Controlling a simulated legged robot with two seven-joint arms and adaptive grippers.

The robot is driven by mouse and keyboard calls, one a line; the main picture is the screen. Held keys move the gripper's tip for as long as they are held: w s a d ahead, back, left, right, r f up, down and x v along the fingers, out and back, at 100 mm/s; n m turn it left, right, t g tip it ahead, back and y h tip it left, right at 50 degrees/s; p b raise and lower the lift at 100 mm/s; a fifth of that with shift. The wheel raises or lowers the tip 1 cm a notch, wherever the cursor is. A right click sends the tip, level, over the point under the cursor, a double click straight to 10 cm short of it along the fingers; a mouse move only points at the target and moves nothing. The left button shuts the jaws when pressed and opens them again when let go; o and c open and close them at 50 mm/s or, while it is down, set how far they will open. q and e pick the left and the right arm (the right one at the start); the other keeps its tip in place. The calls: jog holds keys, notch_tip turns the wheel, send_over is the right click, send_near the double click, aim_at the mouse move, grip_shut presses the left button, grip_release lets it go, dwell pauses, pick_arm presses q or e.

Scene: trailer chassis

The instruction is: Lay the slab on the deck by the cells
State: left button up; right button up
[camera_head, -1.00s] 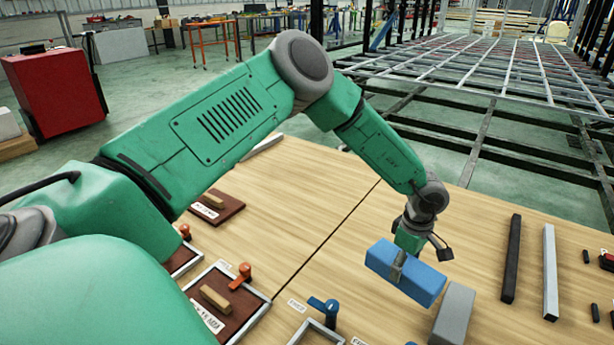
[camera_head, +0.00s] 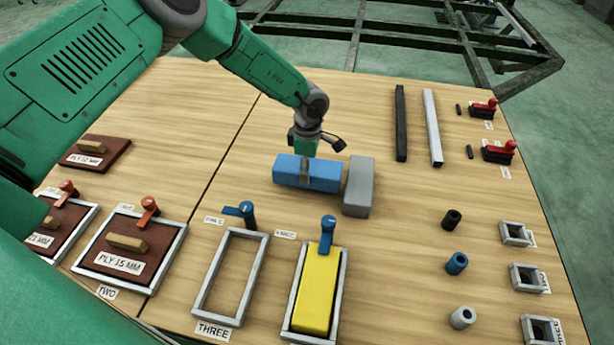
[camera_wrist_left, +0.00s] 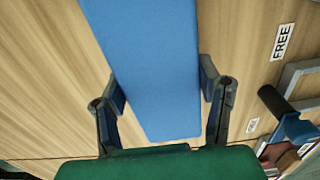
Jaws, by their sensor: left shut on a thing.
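The slab is a long blue block (camera_head: 328,179) in the head view, lying level at the middle of the wooden deck (camera_head: 225,130). My left gripper (camera_head: 305,170) is shut on it, coming down from above. In the left wrist view, a finger of my left gripper (camera_wrist_left: 165,105) is on each long side of the blue slab (camera_wrist_left: 150,60). The slab's right end is beside a grey block (camera_head: 358,187); I cannot tell whether they touch. Whether the slab's underside rests on the deck is not clear. My right gripper is not in view.
In front are framed cells: an empty one (camera_head: 208,278), one with a yellow block (camera_head: 316,290) and one with a brown plate (camera_head: 105,255), with upright levers. Black (camera_head: 401,125) and silver (camera_head: 432,128) bars lie behind right. Small tubes and square sockets line the right.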

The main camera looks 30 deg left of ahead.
pick_arm(q)
notch_tip(320, 180, down, 3)
jog(key=shift+r+b, duration=0.1)
jog(key=shift+b, duration=0.25)
jog(key=shift+r, duration=0.1)
jog(key=o, duration=1.2)
notch_tip(320, 180, up, 12)
jog(key=p, duration=0.4)
